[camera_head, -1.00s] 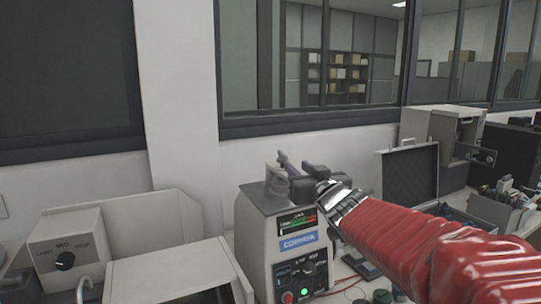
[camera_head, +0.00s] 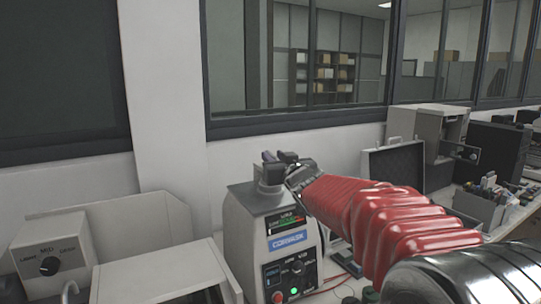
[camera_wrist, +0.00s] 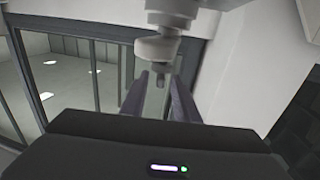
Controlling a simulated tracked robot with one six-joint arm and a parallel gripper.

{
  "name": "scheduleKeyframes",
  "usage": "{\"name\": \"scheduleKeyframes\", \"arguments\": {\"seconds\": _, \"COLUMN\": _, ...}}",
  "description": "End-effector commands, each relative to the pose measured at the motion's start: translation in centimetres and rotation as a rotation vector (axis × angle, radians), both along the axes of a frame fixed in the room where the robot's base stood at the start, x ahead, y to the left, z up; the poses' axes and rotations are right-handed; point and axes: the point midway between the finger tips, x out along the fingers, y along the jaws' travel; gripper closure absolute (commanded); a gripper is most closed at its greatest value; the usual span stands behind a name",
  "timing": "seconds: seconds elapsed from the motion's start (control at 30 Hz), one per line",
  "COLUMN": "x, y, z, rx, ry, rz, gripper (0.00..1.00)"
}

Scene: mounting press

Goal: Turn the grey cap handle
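The mounting press (camera_head: 244,238) is a pale box with a dark sloped top, a blue label, knobs and a lit green button. Its grey cap (camera_head: 268,188) sits on top, partly behind my gripper (camera_head: 272,156). In the wrist view a pale grey cap part (camera_wrist: 156,48) with a short darker stem shows at the top middle. The two purple-grey fingers of my gripper (camera_wrist: 157,82) stand on either side of the stem, with gaps visible. The gripper looks open. I cannot tell how deep the stem sits between the fingers.
A cabinet with a dial (camera_head: 50,264) stands at the left. An open case (camera_head: 394,162) and grey equipment (camera_head: 440,135) stand at the right rear. A wall and windows are behind the press. My red-sleeved arm hides part of the bench.

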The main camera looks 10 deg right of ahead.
Motion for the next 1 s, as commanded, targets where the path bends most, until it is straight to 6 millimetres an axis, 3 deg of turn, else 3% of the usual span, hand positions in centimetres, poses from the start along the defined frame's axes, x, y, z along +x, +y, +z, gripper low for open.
{"name": "scheduleKeyframes", "arguments": {"seconds": 0.3, "x": 3.2, "y": 0.5, "z": -0.1, "rx": 0.000, "ry": 0.001, "rz": 0.001, "gripper": 0.72}}
{"name": "scheduleKeyframes", "arguments": {"seconds": 0.7, "x": 3.7, "y": 0.6, "z": 0.0, "rx": 0.000, "ry": 0.000, "rz": 0.001, "gripper": 0.72}}
{"name": "scheduleKeyframes", "arguments": {"seconds": 1.0, "x": 3.7, "y": 0.6, "z": 0.0, "rx": 0.000, "ry": 0.000, "rz": 0.001, "gripper": 0.92}}
